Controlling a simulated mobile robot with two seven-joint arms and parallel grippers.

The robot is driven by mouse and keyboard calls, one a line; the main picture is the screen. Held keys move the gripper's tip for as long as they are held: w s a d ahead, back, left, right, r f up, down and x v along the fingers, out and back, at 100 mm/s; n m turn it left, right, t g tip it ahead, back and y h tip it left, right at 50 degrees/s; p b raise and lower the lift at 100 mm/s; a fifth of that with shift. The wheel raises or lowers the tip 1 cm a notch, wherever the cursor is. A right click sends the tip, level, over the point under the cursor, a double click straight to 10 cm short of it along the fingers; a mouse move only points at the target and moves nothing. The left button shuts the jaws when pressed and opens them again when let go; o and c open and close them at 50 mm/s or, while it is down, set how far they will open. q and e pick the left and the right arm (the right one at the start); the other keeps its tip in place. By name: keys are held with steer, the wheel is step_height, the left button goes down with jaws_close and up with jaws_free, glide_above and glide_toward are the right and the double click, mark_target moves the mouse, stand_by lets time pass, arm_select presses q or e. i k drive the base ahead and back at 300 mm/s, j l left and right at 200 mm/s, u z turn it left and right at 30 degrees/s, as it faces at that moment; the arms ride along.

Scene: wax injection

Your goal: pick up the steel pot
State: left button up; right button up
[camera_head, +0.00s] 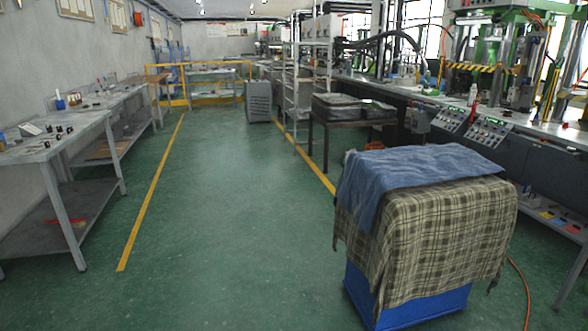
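I cannot make out a steel pot for certain in the head view. Small items on the left workbench (62,146) and on the right machine counter (395,88) are too small to tell apart. Neither of my grippers shows in this view, so their state is hidden.
A blue bin (405,312) draped with a plaid cloth (430,235) and a blue towel (415,170) stands at the front right. A dark table (352,122), a shelf rack (299,80) and a grey cabinet (258,101) stand beyond. The green floor (215,220) is clear in the middle.

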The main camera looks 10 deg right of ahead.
mark_target(535, 122)
steer(key=i+u, duration=0.15)
steer(key=i, duration=1.25)
steer(key=i+j+z, duration=0.1)
steer(key=i, duration=1.3)
steer(key=i+z, duration=0.25)
steer(key=i, duration=1.1)
steer(key=i+z, duration=0.15)
steer(key=i, duration=0.3)
steer(key=i+j+z, duration=0.2)
steer(key=i, duration=0.2)
steer(key=i+j+z, duration=0.15)
steer(key=i, duration=0.25)
steer(key=i+l+z, duration=0.1)
steer(key=i+z, duration=0.85)
steer(key=z, duration=0.2)
steer(key=i+l+z, duration=0.2)
steer(key=i+z, duration=0.7)
steer(key=i, duration=0.15)
steer(key=i+z, duration=0.1)
steer(key=i, duration=0.6)
steer(key=i+j+z, duration=0.1)
steer(key=i, duration=0.6)
steer(key=i+z, duration=0.45)
steer(key=i+j+z, duration=0.25)
steer(key=i+z, duration=0.15)
steer(key=i, duration=0.25)
